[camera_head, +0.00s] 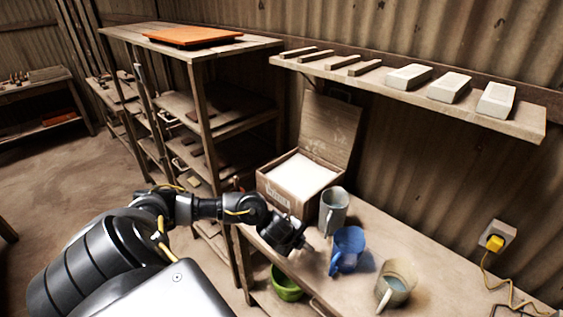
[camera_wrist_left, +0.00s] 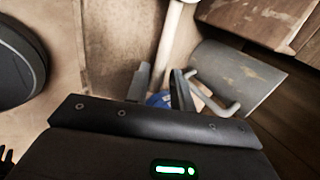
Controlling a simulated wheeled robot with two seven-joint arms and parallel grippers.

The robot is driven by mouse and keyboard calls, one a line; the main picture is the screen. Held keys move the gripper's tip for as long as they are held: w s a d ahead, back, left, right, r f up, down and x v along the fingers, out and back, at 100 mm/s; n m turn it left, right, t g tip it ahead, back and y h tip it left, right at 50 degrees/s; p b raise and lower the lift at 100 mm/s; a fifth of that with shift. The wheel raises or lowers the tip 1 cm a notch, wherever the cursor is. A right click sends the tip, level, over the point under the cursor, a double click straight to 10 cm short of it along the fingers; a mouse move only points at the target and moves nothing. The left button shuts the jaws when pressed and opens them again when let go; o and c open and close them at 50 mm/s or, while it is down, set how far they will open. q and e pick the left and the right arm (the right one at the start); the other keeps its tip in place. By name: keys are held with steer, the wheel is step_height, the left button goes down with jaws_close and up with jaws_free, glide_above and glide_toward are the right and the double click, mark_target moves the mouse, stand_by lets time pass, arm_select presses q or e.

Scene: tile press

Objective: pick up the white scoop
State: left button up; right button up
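The white scoop, a cream-white cup with a handle (camera_head: 399,276), stands on the workbench at the lower right in the head view. A blue scoop (camera_head: 349,244) and a grey scoop (camera_head: 334,208) stand to its left and farther back. My left gripper (camera_head: 299,243) is over the front edge of the bench, left of the blue scoop and apart from the white one. In the left wrist view its two fingers (camera_wrist_left: 160,90) are spread, with a bit of blue showing beyond them. The grey scoop (camera_wrist_left: 238,78) is to their right there. My right gripper is not in view.
An open box of white powder (camera_head: 300,178) stands behind the grey scoop. A green bowl (camera_head: 286,284) is below the bench's front edge. A wall shelf (camera_head: 440,103) with several bars and blocks is above. A yellow plug and cable (camera_head: 494,243) are at the right.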

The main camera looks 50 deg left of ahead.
arm_select(q)
steer(key=x, duration=0.4)
steer(key=shift+w+a+f, duration=0.1)
steer(key=shift+w+f, duration=0.2)
steer(key=shift+s, duration=0.1)
jaws_close()
steer(key=shift+r, duration=0.1)
